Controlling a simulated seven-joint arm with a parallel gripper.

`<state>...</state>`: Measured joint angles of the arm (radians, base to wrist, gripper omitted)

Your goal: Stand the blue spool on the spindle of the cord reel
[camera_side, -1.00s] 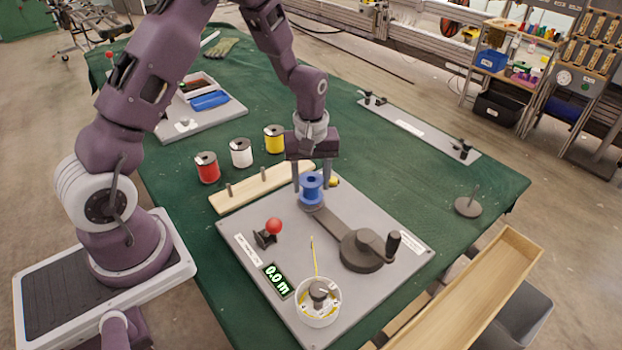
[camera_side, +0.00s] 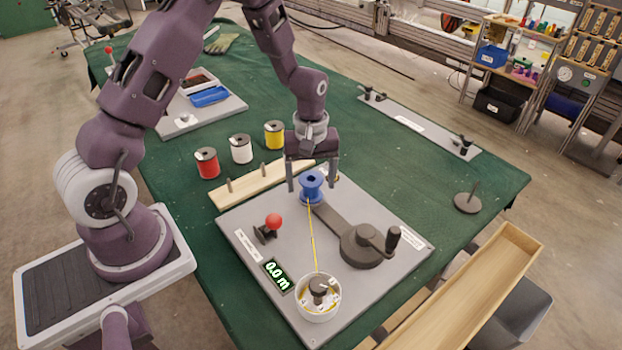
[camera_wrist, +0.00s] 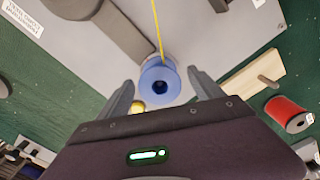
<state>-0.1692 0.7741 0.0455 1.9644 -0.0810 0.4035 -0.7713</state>
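The blue spool (camera_side: 311,187) stands upright at the far end of the cord reel's dark flat arm (camera_side: 335,222). The spindle is hidden, apparently inside the spool. A yellow cord (camera_side: 313,240) runs from the spool to the round white container (camera_side: 318,299) at the plate's front. My gripper (camera_side: 312,184) is open above the spool, with one finger on either side. In the wrist view the spool (camera_wrist: 160,82) sits between the spread fingers, with a gap on both sides.
A wooden rack (camera_side: 255,182) with pegs lies behind the grey plate (camera_side: 255,258). Red (camera_side: 207,163), white (camera_side: 241,149) and yellow (camera_side: 274,135) spools stand behind the rack. A red-knobbed lever (camera_side: 272,224) and the reel's crank (camera_side: 392,240) rise from the plate.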

